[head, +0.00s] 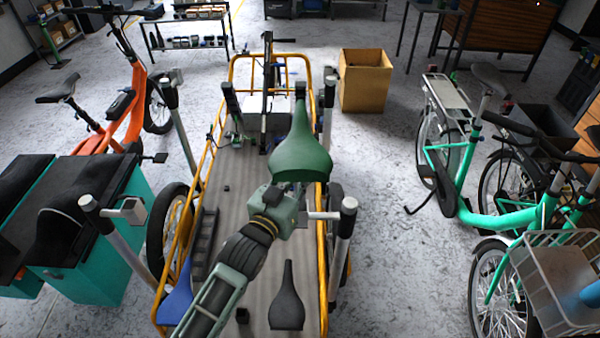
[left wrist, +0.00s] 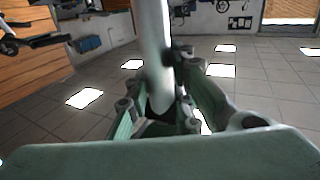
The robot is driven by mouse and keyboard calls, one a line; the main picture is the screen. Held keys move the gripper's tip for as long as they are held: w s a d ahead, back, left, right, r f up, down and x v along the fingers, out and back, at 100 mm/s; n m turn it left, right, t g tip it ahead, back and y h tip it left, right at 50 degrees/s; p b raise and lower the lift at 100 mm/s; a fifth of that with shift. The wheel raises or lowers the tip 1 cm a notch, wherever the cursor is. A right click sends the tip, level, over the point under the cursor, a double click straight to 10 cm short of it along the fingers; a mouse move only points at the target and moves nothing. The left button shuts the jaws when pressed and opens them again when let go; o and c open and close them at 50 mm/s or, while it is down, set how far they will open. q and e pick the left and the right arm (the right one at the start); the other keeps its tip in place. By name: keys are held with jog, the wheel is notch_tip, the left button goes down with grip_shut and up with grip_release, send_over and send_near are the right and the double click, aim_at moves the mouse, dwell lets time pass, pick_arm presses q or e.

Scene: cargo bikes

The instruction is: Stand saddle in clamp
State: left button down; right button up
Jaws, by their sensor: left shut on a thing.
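A green saddle (head: 300,150) shows from above in the head view, over the long yellow-framed cargo bed (head: 262,230). My left gripper (head: 284,208) is at the saddle's wide end. In the left wrist view, my left gripper's fingers (left wrist: 163,110) are shut around a pale upright tube (left wrist: 153,50), seemingly the saddle's post. A grey post with a short side arm, seemingly a clamp stand (head: 345,215), stands just right of the gripper. The arm's inner end is hidden by the gripper, so I cannot tell whether the saddle post touches it. My right gripper is not in view.
A dark saddle (head: 287,300) and a blue saddle (head: 176,298) lie on the bed. Another clamp stand (head: 105,215) is at left. Teal boxes (head: 95,270) stand left, a green bike (head: 470,215) right, a cardboard box (head: 365,88) behind.

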pick_arm(q)
jog(key=shift+f+b, duration=1.1)
jog(key=shift+f, duration=0.5)
jog(key=c, duration=1.5)
grip_release()
jog(key=shift+o, duration=0.2)
jog(key=v, duration=1.2)
